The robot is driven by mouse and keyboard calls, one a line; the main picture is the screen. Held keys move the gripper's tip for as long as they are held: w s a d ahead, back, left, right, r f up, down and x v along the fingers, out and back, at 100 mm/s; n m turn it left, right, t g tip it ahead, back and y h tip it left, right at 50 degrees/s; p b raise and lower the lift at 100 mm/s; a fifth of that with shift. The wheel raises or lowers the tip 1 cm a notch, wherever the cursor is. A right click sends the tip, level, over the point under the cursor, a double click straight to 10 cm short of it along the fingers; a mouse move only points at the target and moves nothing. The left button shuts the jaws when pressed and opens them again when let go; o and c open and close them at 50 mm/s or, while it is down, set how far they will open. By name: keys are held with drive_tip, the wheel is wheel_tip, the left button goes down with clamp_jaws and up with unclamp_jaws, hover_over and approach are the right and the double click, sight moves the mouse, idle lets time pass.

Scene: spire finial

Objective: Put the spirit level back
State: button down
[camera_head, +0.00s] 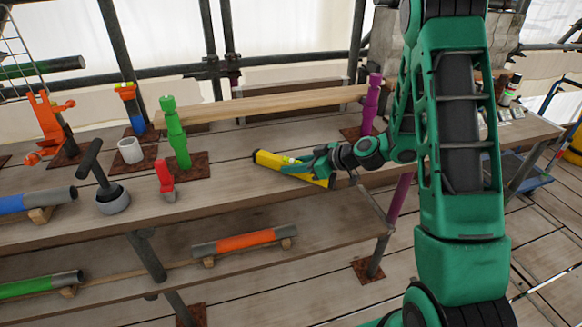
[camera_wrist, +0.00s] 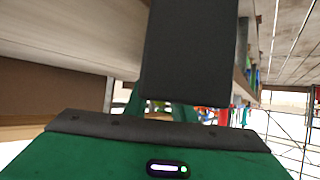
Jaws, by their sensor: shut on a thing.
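The spirit level (camera_head: 269,160) is a long yellow bar with dark ends and a small greenish vial. It lies slantwise over the upper plank shelf (camera_head: 226,193), its left end farther back than its right end. My gripper (camera_head: 309,166) is shut on it around the middle and covers part of it. I cannot tell whether the level touches the boards or hangs just above them. In the wrist view a dark block, likely a finger of my gripper (camera_wrist: 190,55), fills the middle; the level is not clearly seen there.
A loose wooden plank (camera_head: 265,103) lies behind. To the left stand a green post (camera_head: 174,132), a red-handled tool (camera_head: 165,180), a white cup (camera_head: 130,151) and a mallet (camera_head: 105,180). A purple post (camera_head: 371,105) stands close behind my arm.

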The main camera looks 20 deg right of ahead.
drive_tip(key=shift+f, duration=0.1)
drive_tip(key=c, duration=1.5)
unclamp_jaws()
drive_tip(key=shift+s+d+r, duration=0.1)
drive_tip(key=shift+d+r, duration=0.05)
drive_tip(key=shift+r, duration=0.1)
drive_tip(key=v, duration=1.1)
drive_tip(key=shift+s+d, duration=0.2)
drive_tip(key=shift+s, duration=0.05)
drive_tip(key=shift+a, duration=0.1)
